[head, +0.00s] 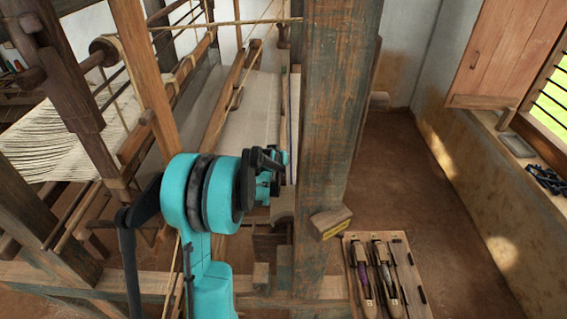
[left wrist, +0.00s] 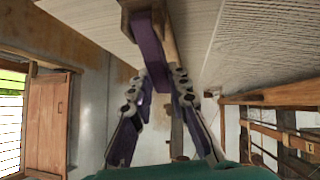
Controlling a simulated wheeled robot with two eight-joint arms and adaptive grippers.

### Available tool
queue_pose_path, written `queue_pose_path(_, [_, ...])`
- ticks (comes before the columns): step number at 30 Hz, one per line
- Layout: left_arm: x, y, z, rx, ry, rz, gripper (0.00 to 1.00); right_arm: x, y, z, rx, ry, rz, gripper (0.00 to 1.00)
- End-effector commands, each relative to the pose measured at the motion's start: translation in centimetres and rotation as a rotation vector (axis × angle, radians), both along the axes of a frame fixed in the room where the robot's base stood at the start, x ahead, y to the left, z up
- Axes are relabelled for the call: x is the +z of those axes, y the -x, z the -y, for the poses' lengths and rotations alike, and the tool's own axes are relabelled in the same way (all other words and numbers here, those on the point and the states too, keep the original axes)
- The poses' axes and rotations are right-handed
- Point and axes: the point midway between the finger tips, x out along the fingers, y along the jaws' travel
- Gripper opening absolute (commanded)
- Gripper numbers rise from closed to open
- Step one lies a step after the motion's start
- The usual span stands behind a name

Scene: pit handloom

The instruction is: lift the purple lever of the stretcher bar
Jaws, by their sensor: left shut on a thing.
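The purple lever (left wrist: 149,48) shows at the top middle of the left wrist view, lying along the brown wooden stretcher bar (left wrist: 170,40) under the pale cloth. My left gripper (left wrist: 160,78) has its two fingers closed in on the lever's near part, one on each side. In the head view my left gripper (head: 278,162) is beside the left face of the thick wooden post, and it hides the lever there. How far the lever is tilted from the bar cannot be told. My right gripper is in neither view.
The thick worn post (head: 335,110) stands close to the right of my left gripper. A tray (head: 398,238) with shuttles lies at the lower right, with a small wooden block (head: 330,222) near it. Loom beams and pale cloth (head: 250,110) fill the left. The floor at right is clear.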

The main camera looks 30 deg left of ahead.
Motion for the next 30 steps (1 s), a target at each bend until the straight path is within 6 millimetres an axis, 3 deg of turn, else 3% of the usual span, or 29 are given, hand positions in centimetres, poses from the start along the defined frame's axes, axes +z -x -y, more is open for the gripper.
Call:
queue_pose_path(3, [-0.4,0.5,0.4,0.000,-0.054,0.090,0.00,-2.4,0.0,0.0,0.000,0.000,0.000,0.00])
queue_pose_path(15, [0.4,1.9,1.4,-0.003,-0.221,0.366,0.00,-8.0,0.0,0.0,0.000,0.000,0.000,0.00])
queue_pose_path(21, [0.7,2.3,1.8,-0.006,-0.271,0.453,0.00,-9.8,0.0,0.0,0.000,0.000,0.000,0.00])
queue_pose_path(30, [1.0,2.8,1.9,-0.002,-0.307,0.503,0.00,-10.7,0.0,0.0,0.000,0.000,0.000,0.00])
